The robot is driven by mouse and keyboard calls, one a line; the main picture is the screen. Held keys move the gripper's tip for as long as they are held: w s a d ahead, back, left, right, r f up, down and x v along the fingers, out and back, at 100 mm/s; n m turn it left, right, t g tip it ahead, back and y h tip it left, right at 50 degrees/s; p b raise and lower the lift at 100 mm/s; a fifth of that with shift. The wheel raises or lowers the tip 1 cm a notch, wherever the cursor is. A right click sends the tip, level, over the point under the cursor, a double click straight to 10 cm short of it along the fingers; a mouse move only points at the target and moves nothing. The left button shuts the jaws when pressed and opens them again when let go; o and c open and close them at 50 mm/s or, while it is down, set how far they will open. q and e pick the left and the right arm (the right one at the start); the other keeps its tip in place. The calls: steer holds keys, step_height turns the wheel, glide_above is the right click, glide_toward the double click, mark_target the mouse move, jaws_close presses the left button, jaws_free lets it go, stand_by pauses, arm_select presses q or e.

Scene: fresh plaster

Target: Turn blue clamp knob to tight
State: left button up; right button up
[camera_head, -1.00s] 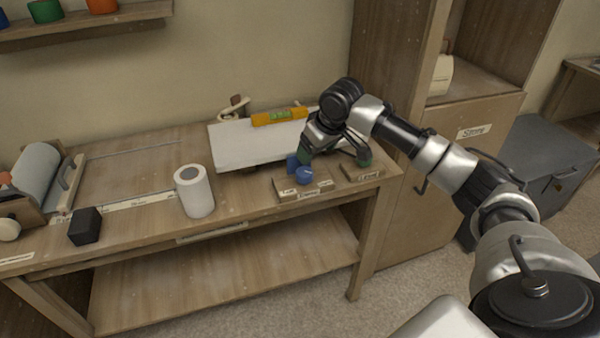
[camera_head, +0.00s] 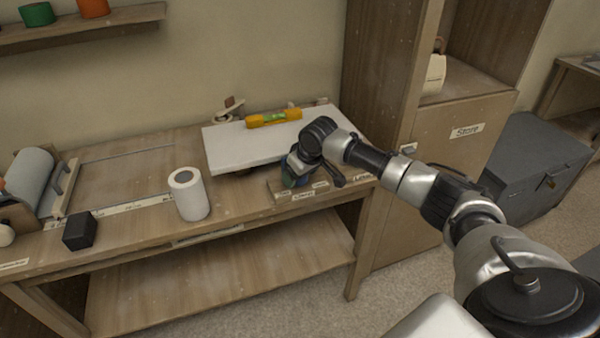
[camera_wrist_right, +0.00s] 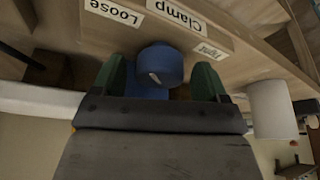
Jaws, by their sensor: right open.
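The blue clamp knob (camera_wrist_right: 160,66) shows in the right wrist view on a wooden block, with a short pale mark on its face. Upside-down labels read Loose (camera_wrist_right: 113,11), Clamp (camera_wrist_right: 180,13) and Tight (camera_wrist_right: 210,48). I cannot tell which label the mark points at. My right gripper (camera_wrist_right: 160,80) is open, its green fingertips on either side of the knob with gaps visible. In the head view my right gripper (camera_head: 296,177) is over the wooden clamp block (camera_head: 284,195) and mostly hides the knob. My left gripper is out of view.
A white board (camera_head: 225,151) with a yellow level (camera_head: 273,118) lies behind the clamp. A white roll (camera_head: 189,196) and a black block (camera_head: 80,231) stand on the bench to the left. A cabinet labelled Store (camera_head: 465,131) stands to the right.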

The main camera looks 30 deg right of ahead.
steer(key=shift+c, duration=0.4)
steer(key=c, duration=0.8)
steer(key=shift+r+p, duration=0.2)
steer(key=shift+p, duration=0.35)
steer(key=m+h+p, duration=0.1)
steer(key=m+p, duration=0.2)
steer(key=p, duration=0.1)
steer(key=m+h+p, duration=0.1)
steer(key=m+p, duration=0.2)
steer(key=p, duration=0.2)
steer(key=shift+a+r+m, duration=0.1)
steer(key=shift+a+m, duration=0.1)
steer(key=shift+m, duration=0.1)
steer(key=shift+m+g+h+p, duration=0.4)
steer(key=shift+m+h+p, duration=0.2)
steer(key=shift+m+p, duration=0.5)
steer(key=shift+w+f+m+g+h+p, duration=0.15)
steer(key=shift+m+g+h+p, duration=0.35)
steer(key=shift+m, duration=1)
